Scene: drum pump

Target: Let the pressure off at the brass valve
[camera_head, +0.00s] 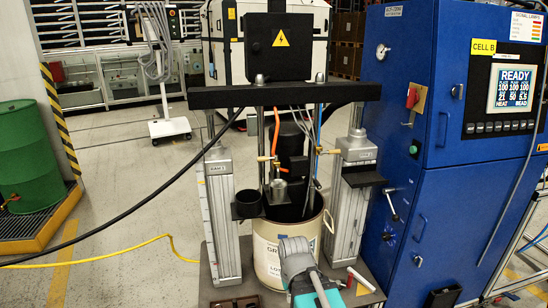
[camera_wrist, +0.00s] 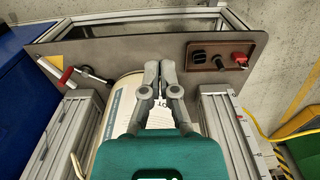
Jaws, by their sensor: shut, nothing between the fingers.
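Two small brass fittings show in the head view, one on the left column (camera_head: 266,158) and one at the right of the pump (camera_head: 326,151). I cannot tell which one is the brass valve. An orange hose rises beside the left one. My gripper (camera_head: 293,246) is shut and empty, low in front of the cream drum (camera_head: 268,250), well below both fittings. In the wrist view my gripper (camera_wrist: 160,64) has its grey fingertips together over the front of the drum (camera_wrist: 124,98). No brass fitting shows clearly there.
Grey rams (camera_head: 222,215) and (camera_head: 350,200) flank the drum under a black crossbar (camera_head: 210,97). A blue cabinet (camera_head: 450,110) stands close at right. A red-tipped lever (camera_head: 362,280) sits on the base plate, front right. A yellow cable (camera_head: 120,250) crosses the floor at left.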

